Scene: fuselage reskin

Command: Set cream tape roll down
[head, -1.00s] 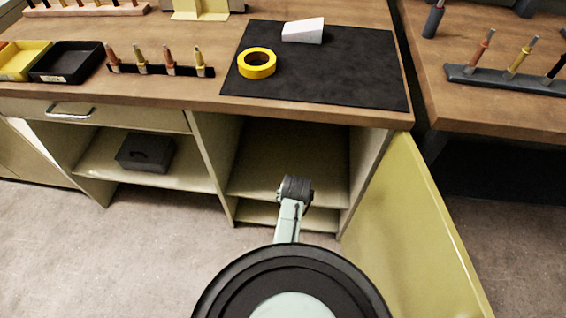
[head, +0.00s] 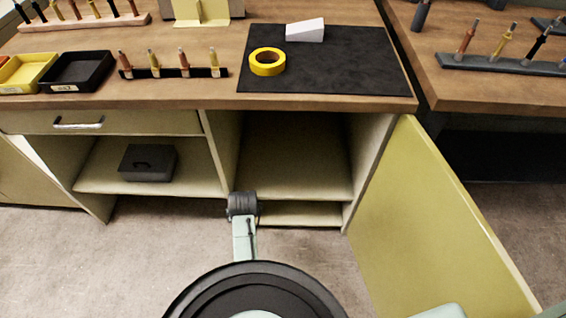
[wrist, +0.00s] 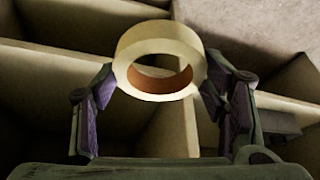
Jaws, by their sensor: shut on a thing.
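The cream tape roll (wrist: 158,42) shows in the wrist view, with a brown inner core. My gripper (wrist: 160,82) is shut on it, one dark finger pad on each side. The roll is held at the fingertips, its open hole facing partly toward the wrist camera. Pale cabinet panels lie behind it, and I see no surface touching it. In the head view neither the cream roll nor my gripper can be made out; only parts of my arm show low in the picture.
A yellow tape roll (head: 267,62) and a white wedge (head: 305,30) lie on the black mat (head: 350,70) on the workbench. Below, an open cabinet bay (head: 295,155) has its yellow-green door (head: 435,215) swung out at right. A dark box (head: 148,163) sits on the left shelf.

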